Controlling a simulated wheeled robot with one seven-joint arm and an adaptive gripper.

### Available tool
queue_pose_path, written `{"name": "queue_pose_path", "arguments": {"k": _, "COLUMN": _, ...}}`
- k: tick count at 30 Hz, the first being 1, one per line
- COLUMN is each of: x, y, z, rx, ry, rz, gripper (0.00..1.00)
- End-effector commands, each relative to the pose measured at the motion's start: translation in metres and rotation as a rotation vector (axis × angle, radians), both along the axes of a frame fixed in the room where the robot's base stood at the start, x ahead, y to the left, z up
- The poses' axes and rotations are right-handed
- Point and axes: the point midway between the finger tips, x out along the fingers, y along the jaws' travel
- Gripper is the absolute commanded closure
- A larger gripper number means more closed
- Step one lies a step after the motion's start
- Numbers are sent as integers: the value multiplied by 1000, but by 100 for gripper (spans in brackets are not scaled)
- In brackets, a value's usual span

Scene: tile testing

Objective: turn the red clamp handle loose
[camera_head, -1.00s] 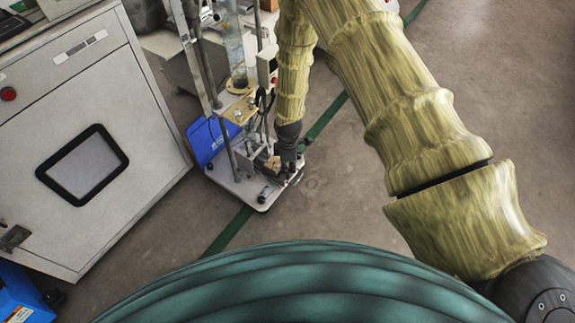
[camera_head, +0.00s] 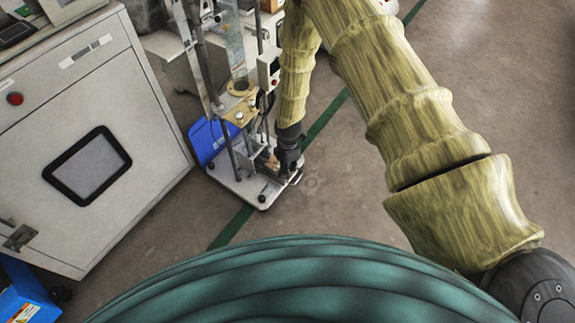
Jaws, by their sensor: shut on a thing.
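The tile testing machine (camera_head: 240,186) stands on a pale base plate with upright posts, right of the grey cabinet. My gripper (camera_head: 284,166) is at the front right of this base, low down by the clamp area. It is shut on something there. The held thing is small, dark and largely hidden by the gripper, so I cannot make out the red clamp handle or how far it is turned. A small tan piece (camera_head: 271,162) shows just left of the gripper.
A grey cabinet (camera_head: 120,215) with a dark-framed window fills the left. A blue panel (camera_head: 207,140) stands at the machine's left side. A blue object (camera_head: 25,290) lies at the lower left. A green line (camera_head: 232,228) crosses the floor, which is open to the right.

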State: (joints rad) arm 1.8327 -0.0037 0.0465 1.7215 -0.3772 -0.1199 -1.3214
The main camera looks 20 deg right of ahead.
Motion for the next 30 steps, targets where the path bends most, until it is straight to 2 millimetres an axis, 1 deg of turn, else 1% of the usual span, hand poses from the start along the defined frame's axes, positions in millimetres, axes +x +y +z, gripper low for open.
{"name": "queue_pose_path", "arguments": {"k": 7, "x": -2, "y": 2, "z": 0, "rx": 3, "ry": 3, "rz": 7, "gripper": 100}}
{"name": "queue_pose_path", "arguments": {"k": 10, "x": -2, "y": 3, "z": 1, "rx": 3, "ry": 3, "rz": 41, "gripper": 100}}
{"name": "queue_pose_path", "arguments": {"k": 30, "x": -2, "y": 2, "z": 1, "rx": 3, "ry": 3, "rz": 409, "gripper": 100}}
